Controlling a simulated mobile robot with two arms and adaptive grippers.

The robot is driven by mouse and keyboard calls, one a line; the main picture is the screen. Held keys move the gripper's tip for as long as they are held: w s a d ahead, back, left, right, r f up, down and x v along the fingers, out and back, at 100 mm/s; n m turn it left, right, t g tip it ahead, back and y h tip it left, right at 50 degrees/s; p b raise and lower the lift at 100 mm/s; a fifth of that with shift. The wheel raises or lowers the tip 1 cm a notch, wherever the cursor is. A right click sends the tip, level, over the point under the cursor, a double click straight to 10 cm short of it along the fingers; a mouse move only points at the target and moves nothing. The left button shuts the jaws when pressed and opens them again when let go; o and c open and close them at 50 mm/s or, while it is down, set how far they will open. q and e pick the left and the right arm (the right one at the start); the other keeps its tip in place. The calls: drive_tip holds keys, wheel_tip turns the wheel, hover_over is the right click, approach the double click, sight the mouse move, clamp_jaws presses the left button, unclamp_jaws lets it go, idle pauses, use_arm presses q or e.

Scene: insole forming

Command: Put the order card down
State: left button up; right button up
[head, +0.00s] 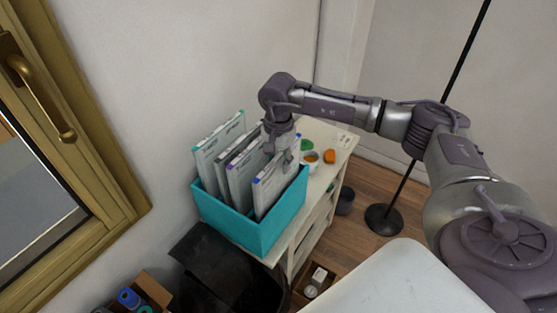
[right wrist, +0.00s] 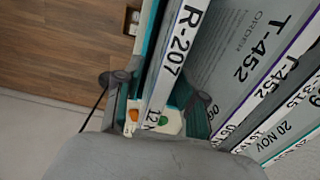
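Several grey-white order cards stand upright in a teal box (head: 245,233) on the cabinet top. The foremost card, with a blue tab (head: 272,190), is marked R-207 in the right wrist view (right wrist: 178,48); a T-452 card (right wrist: 250,50) stands behind it. My right gripper (head: 285,150) reaches down at the box's far right end. In the right wrist view its two fingers (right wrist: 158,95) are spread on either side of the R-207 card, with a gap visible. Contact with the card is hard to tell. My left gripper is out of view.
A black bin (head: 225,275) stands in front. A lamp stand (head: 384,219) is at the right. A window frame is left.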

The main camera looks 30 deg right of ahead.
drive_tip(key=shift+r, duration=0.1)
drive_tip(key=shift+w+r, duration=0.1)
drive_tip(key=shift+r, duration=0.05)
wheel_tip(320, 180, up, 11)
drive_tip(key=b, duration=0.4)
drive_tip(key=shift+r, duration=0.4)
